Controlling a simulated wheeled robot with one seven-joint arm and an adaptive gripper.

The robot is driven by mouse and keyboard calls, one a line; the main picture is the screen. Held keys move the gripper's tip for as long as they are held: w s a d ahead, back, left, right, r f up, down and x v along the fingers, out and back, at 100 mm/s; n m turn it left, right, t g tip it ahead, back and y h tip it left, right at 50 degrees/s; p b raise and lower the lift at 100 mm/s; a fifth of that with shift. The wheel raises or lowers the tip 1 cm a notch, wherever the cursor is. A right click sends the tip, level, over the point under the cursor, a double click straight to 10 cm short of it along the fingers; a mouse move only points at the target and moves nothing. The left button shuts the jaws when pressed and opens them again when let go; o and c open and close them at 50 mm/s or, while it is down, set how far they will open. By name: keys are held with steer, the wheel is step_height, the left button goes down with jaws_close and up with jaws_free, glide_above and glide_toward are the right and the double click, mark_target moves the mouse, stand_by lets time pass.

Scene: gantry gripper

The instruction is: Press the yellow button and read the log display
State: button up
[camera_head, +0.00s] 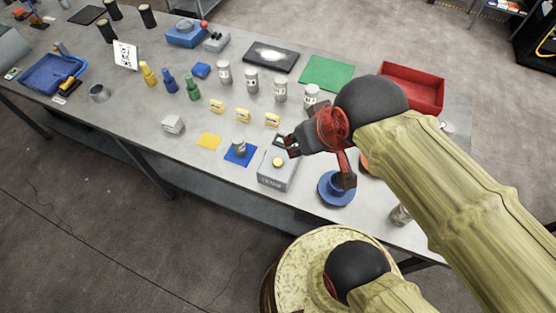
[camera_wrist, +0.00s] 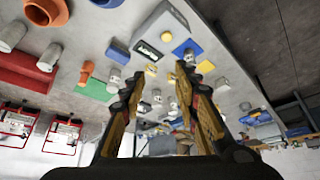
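The yellow button (camera_head: 278,162) is a round cap on top of a light grey box (camera_head: 275,180) near the table's front edge. The box also shows upside down in the wrist view, with the yellow button (camera_wrist: 166,37) and a dark display panel (camera_wrist: 148,50); no readable text shows on it. My gripper (camera_head: 288,146) is over the back part of the box in the head view, partly hiding it. In the wrist view its two fingers (camera_wrist: 159,76) are apart with nothing held between them. The fingertips appear apart from the button.
Yellow blocks (camera_head: 243,115) and several canisters stand behind. A red tray (camera_head: 421,98) is at the back right.

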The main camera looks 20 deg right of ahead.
steer(key=c, duration=0.6)
jaws_close()
stand_by(0.8)
